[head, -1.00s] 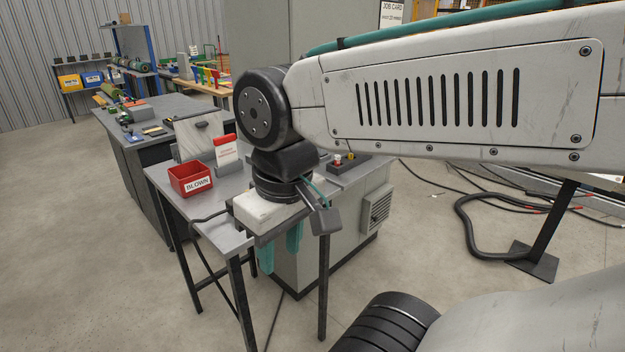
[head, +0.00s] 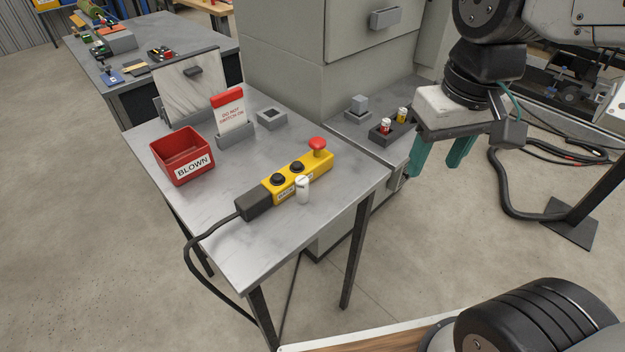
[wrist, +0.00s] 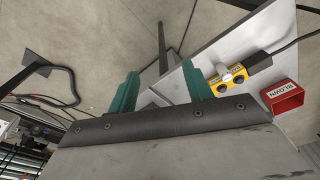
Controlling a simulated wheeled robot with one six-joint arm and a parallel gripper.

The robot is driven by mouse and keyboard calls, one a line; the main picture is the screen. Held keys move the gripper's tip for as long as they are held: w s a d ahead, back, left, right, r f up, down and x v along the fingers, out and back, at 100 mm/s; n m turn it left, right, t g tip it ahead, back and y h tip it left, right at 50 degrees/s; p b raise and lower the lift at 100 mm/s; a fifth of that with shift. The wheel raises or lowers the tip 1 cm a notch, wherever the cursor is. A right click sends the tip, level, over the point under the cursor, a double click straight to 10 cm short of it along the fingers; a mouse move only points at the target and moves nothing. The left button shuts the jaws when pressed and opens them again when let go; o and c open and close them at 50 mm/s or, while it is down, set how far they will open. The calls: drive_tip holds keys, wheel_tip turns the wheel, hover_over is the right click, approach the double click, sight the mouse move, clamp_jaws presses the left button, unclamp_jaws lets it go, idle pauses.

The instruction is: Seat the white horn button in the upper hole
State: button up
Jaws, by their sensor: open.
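The white horn button (head: 302,188) is a small pale cylinder standing upright by the near side of the yellow pendant box (head: 318,168); whether it touches the box is unclear. The box lies on the grey table and also shows in the wrist view (wrist: 214,86). It has two dark round spots and a red mushroom knob (head: 317,144); I cannot tell which are holes or buttons. My gripper (head: 437,171), with teal fingers, is open and empty, right of the table and well apart from the button. In the wrist view its fingers (wrist: 160,82) are spread.
A red BLOWN bin (head: 183,160), a DO NOT SWITCH ON card (head: 232,115) and a grey square socket (head: 271,118) stand on the table. A black holder with small red and yellow pieces (head: 392,128) is on the cabinet ledge. The table's front right is clear.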

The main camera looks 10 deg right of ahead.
drive_tip(key=w+a+f+n, duration=0.2)
drive_tip(key=w+a+f, duration=0.2)
drive_tip(key=w+a, duration=0.45)
drive_tip(key=n+g, duration=0.1)
hover_over(302, 180)
drive_tip(key=d, duration=0.1)
wheel_tip(302, 180, down, 5)
drive_tip(key=shift+s+f, duration=0.15)
drive_tip(key=shift+f, duration=0.05)
drive_tip(key=f, duration=0.5)
drive_tip(key=a+f, duration=0.1)
drive_tip(key=f, duration=0.2)
drive_tip(key=shift+w+f, duration=0.2)
clamp_jaws()
